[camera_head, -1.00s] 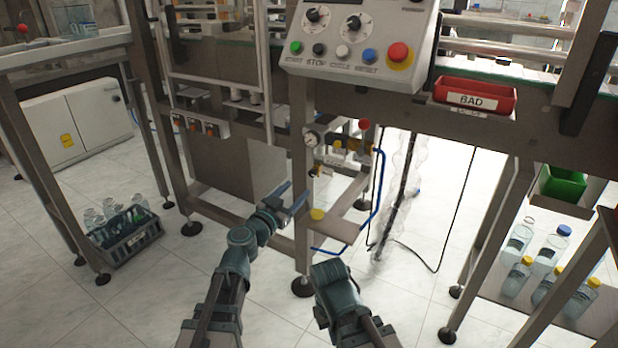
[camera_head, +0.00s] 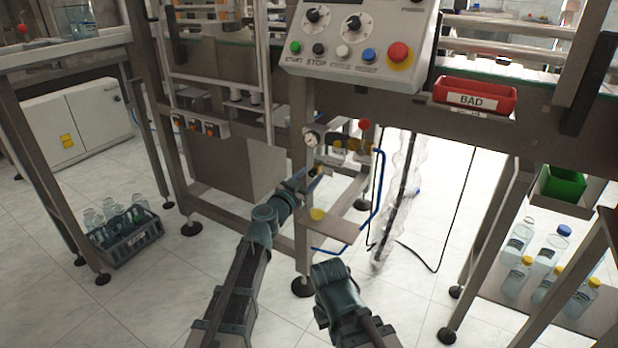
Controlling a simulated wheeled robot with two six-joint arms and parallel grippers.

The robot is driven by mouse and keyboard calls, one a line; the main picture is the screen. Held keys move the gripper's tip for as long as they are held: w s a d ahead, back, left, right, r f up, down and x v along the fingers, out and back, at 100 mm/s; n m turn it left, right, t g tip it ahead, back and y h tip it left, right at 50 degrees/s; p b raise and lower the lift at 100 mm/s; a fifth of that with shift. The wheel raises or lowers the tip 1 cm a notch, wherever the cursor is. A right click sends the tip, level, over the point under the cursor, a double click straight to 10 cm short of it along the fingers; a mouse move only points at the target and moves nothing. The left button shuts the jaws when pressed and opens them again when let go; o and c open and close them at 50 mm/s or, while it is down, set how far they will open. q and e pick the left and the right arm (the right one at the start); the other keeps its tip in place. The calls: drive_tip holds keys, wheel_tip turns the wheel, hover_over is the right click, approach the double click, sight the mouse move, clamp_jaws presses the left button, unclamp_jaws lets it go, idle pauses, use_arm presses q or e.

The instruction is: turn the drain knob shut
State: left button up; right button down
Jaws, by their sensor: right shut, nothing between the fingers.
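My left gripper (camera_head: 312,174) is at the frame's pneumatic unit, its fingertips close to a small dark-and-yellow fitting (camera_head: 316,170) below the round gauge (camera_head: 312,139). I cannot tell whether they touch it, nor how far the jaws are open. I cannot clearly pick out the drain knob among the small fittings here; the gripper may cover part of it. A yellow round piece (camera_head: 317,214) is at the left end of the small shelf below. My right gripper (camera_head: 330,269) is low in front of the frame, apart from the unit, shut and empty; its fingers are hardly visible.
A red knob (camera_head: 365,125) and brassy fittings (camera_head: 353,145) stand right of the gauge. A blue hose (camera_head: 380,190) runs down beside the shelf (camera_head: 338,229). The control panel (camera_head: 350,72) overhangs above. A bottle crate (camera_head: 128,248) is on the floor at left.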

use_arm(q)
clamp_jaws()
drive_tip(key=n, duration=0.4)
drive_tip(key=shift+n, duration=0.4)
drive_tip(key=n, duration=0.4)
drive_tip(key=shift+p, duration=0.35)
drive_tip(key=n, duration=0.4)
drive_tip(key=shift+n, duration=0.4)
drive_tip(key=shift+n+g, duration=0.3)
drive_tip(key=shift+n, duration=1.7)
drive_tip(key=shift+o, duration=1.2)
unclamp_jaws()
